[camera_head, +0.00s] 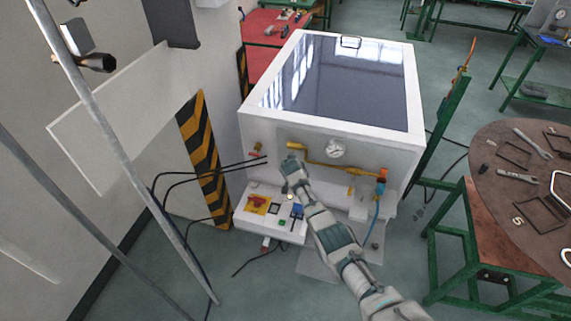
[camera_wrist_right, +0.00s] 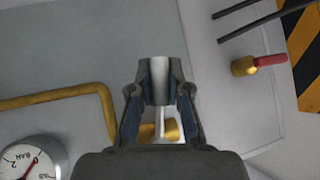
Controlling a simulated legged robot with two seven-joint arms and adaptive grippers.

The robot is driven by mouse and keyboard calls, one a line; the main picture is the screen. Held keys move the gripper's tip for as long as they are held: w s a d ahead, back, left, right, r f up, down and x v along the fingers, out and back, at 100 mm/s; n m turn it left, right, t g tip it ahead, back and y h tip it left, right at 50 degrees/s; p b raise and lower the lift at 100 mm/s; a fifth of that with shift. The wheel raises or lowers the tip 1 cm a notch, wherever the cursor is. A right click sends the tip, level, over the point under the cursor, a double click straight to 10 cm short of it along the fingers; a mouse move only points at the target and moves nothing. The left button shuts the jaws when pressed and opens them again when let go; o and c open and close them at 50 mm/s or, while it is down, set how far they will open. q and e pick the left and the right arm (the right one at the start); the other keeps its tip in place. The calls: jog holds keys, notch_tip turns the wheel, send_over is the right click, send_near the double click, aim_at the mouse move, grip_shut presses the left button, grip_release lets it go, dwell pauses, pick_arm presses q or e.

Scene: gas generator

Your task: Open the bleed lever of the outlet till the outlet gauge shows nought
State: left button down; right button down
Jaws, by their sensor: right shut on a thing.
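In the right wrist view the fingers of my right gripper (camera_wrist_right: 160,90) are shut on a pale metal lever (camera_wrist_right: 160,72). Its thin stem runs down to a brass fitting (camera_wrist_right: 173,131), partly hidden by the gripper. A round white gauge (camera_wrist_right: 33,160) marked BAR shows at the lower left with a red needle; its face is cut by the frame edge and I cannot tell the exact reading. In the head view my right gripper (camera_head: 292,164) is at the front of the white machine, left of the gauge (camera_head: 336,148). The lever is hidden there. My left gripper is not in view.
A yellow pipe (camera_head: 315,160) runs along the machine's front to an orange fitting (camera_head: 383,174). A small red-handled valve (camera_head: 256,151) and black hoses are on the left. A control box (camera_head: 270,212) sits below. A round table (camera_head: 500,180) with tools stands right.

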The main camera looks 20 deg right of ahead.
jog(key=shift+s+f+n+g, duration=0.3)
jog(key=shift+s+f+g, duration=0.15)
jog(key=shift+f, duration=0.3)
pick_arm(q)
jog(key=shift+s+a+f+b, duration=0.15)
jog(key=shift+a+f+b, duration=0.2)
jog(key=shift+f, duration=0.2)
pick_arm(e)
jog(key=shift+s+d+h, duration=0.15)
jog(key=shift+d+h, duration=0.05)
jog(key=shift+h, duration=0.3)
jog(key=shift+d+g, duration=0.1)
jog(key=shift+g, duration=0.15)
jog(key=c, duration=1.2)
grip_release()
jog(key=shift+o, duration=0.5)
jog(key=shift+r, duration=0.15)
jog(key=v, duration=1.2)
